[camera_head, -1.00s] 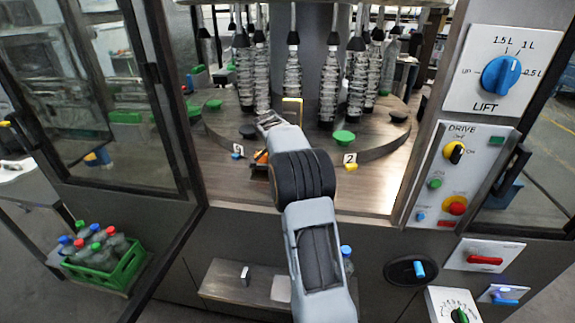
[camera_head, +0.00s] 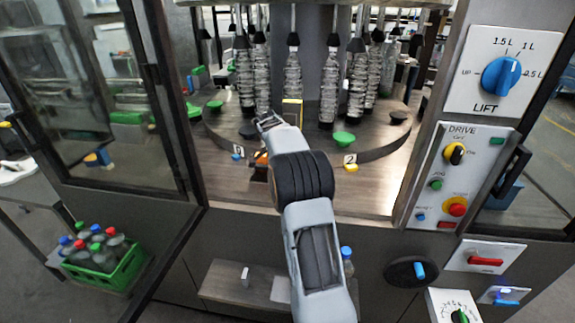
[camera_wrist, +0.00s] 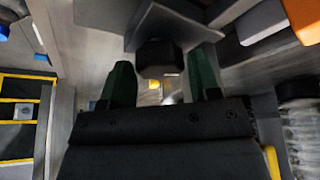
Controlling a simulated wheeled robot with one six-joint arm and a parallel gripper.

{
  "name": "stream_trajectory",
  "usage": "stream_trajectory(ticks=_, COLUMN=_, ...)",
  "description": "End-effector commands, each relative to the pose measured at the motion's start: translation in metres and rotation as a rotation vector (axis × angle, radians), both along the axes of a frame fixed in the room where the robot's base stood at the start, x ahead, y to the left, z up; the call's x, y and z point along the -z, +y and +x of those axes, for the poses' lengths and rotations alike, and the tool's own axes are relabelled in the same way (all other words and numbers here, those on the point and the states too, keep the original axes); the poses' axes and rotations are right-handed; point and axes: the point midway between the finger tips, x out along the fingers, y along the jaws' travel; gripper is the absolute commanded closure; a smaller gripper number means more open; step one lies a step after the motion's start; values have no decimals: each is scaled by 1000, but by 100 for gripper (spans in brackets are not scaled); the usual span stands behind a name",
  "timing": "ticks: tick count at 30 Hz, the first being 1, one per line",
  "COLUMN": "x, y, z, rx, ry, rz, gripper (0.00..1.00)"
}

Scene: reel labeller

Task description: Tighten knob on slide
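In the wrist view a dark knob (camera_wrist: 160,56) sits under a grey angled metal plate (camera_wrist: 185,18), which I take to be part of the slide. My gripper (camera_wrist: 163,80) is open, with one dark green finger on each side of the knob's near end. A gap shows between the fingers, and I cannot tell whether either finger touches the knob. In the head view my arm reaches over the machine's front deck and hides the knob and most of the gripper. Orange parts (camera_head: 262,157) show just left of the arm.
An orange block (camera_wrist: 304,18) is close at the upper right of the wrist view. Bottles (camera_head: 329,88) hang above the round table with green and black pads (camera_head: 344,138). A control panel (camera_head: 458,175) stands at right. A green bottle crate (camera_head: 112,278) is at lower left.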

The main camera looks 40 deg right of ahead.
Motion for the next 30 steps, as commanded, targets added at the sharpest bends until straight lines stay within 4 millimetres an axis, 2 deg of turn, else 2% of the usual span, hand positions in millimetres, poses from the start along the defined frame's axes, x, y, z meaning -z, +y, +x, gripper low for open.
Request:
stream_trajectory(ticks=5, x=-4, y=2, z=0, rx=-1, ry=-1, rz=0, gripper=44)
stream_trajectory(ticks=8, x=-14, y=6, z=1, rx=-2, ry=-1, rz=-1, gripper=44)
stream_trajectory(ticks=21, x=-95, y=39, z=3, rx=-2, ry=-2, rz=-1, gripper=44)
stream_trajectory(ticks=25, x=-112, y=46, z=3, rx=-1, ry=-2, rz=-1, gripper=44)
stream_trajectory(ticks=30, x=-124, y=51, z=3, rx=-1, ry=0, rz=0, gripper=44)
